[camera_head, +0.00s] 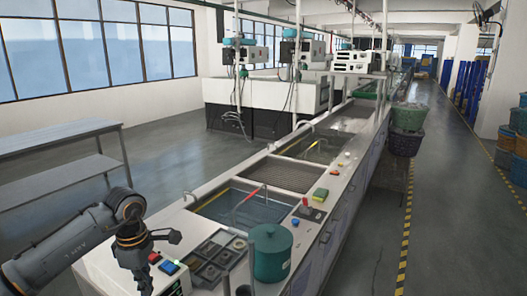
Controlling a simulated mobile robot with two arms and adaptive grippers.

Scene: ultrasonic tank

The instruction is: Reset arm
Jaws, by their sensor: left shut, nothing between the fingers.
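My left arm comes in from the lower left corner. Its gripper (143,282) hangs downward at the near left end of the long tank bench (175,222). The gripper is shut and empty, with its fingers low in the picture beside the small control box and tray. My right gripper is not in view.
On the bench are a tray with dark compartments (216,252), a teal lidded pot (271,254), a water-filled tank (240,208) and a green-yellow block (320,195). A grey metal table (62,140) stands at left. Open floor (375,230) lies right of the bench.

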